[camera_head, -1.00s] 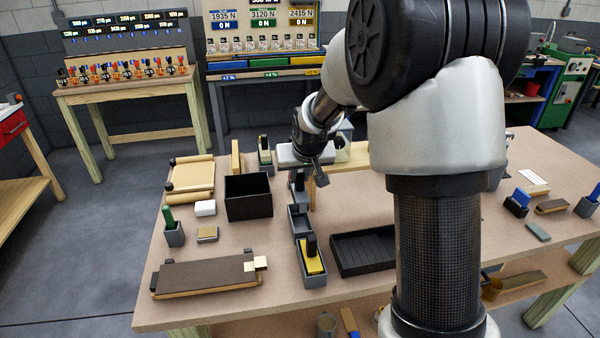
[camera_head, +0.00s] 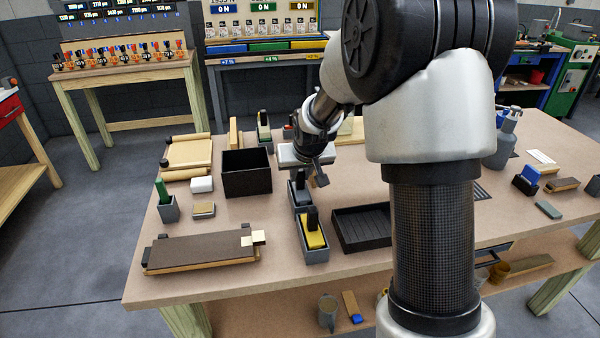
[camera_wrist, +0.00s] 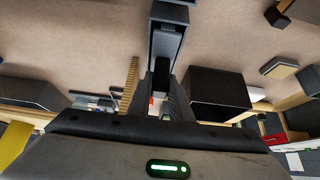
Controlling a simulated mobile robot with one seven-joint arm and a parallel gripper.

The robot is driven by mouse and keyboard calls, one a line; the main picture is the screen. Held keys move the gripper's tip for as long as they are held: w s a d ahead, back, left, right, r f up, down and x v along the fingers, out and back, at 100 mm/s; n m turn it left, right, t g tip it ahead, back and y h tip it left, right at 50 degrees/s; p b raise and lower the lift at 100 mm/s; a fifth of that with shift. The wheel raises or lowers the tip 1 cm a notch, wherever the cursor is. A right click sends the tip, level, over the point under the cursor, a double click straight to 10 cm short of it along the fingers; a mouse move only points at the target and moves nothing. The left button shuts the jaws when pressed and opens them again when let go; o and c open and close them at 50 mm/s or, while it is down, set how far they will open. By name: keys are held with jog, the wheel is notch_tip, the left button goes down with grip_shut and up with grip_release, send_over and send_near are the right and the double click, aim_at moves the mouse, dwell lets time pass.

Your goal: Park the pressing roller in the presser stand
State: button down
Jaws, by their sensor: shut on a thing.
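My gripper (camera_head: 311,172) is shut on the pressing roller, seen as a dark, grey-topped piece (camera_head: 298,187) just below the fingers in the head view. In the wrist view my gripper (camera_wrist: 165,104) points at a narrow grey stand (camera_wrist: 158,40), with a dark handle-like piece (camera_wrist: 166,64) over it. The grey presser stand (camera_head: 301,208) is directly under the held piece in the head view, behind a grey holder (camera_head: 314,256) with a yellow-bodied tool. The roller is at or just above the stand; whether it touches bottom is hidden.
A black open box (camera_head: 247,187) stands left of my gripper, and a low black tray (camera_head: 363,243) lies to the right. A dark panel on wood (camera_head: 200,249) lies at the front left. The yellow tool's holder closes the near side.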

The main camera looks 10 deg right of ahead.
dwell(0.4)
jog(key=c, duration=1.5)
grip_release()
jog(key=shift+c, duration=0.2)
jog(key=p+v, duration=0.2)
jog(key=v, duration=1.6)
jog(key=s+r+p, duration=0.4)
jog(key=s+r, duration=0.1)
jog(key=s, duration=0.7)
jog(key=s+r+g+p, duration=0.1)
jog(key=s+r+p, duration=0.4)
jog(key=s, duration=0.7)
jog(key=shift+r+p, duration=0.3)
jog(key=shift+r, duration=0.35)
